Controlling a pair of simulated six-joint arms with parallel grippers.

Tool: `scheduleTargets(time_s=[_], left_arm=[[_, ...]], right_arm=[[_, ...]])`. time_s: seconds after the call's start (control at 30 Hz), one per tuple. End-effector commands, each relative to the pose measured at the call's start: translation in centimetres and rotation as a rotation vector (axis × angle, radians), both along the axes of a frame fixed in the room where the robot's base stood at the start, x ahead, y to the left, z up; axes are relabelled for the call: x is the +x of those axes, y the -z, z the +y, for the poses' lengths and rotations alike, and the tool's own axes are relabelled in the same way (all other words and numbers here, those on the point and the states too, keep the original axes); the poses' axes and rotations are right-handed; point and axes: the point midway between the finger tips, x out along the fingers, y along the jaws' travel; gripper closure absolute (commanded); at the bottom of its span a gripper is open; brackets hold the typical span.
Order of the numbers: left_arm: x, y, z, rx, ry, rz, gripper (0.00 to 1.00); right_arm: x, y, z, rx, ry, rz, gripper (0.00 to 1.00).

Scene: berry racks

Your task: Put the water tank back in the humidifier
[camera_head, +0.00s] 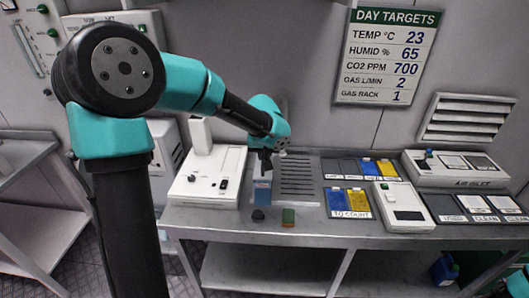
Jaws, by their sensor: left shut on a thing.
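The water tank (262,191) looks like a small clear container with blue water. It stands upright at or just above the bench; I cannot tell whether it touches. My left gripper (265,170) comes down from above and is shut on its top. The humidifier appears to be the white box (228,160) with a knob, a switch and an upright white part, just left of the tank. The tank is outside it, close to its right side. The arm hides part of the space behind the tank. My right gripper is not in view.
A black knob-like piece (258,215) and a green block (288,217) lie at the bench's front edge. A slotted dark plate (297,178) is right of the tank. Blue and yellow cards lie in trays (348,214), with a white device (398,203) beside them.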

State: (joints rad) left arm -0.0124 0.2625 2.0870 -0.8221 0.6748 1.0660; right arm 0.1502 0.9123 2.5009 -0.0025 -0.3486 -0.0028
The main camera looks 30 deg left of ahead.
Motion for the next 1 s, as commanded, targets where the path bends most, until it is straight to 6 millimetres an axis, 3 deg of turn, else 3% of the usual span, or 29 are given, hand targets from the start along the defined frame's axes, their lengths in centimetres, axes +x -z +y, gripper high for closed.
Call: scheduleTargets(time_s=[0.47, 0.67, 1.0], left_arm=[[0.1, -0.2, 0.7, 0.001, -0.003, -0.003, 1.0], [0.0, -0.7, 3.8, -0.001, -0.008, -0.002, 1.0], [-1.0, -2.0, 11.3, 0.0, -0.009, -0.002, 1.0]], right_arm=[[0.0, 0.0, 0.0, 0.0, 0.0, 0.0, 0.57], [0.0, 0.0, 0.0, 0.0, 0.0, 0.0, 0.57], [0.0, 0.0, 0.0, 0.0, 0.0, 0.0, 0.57]])
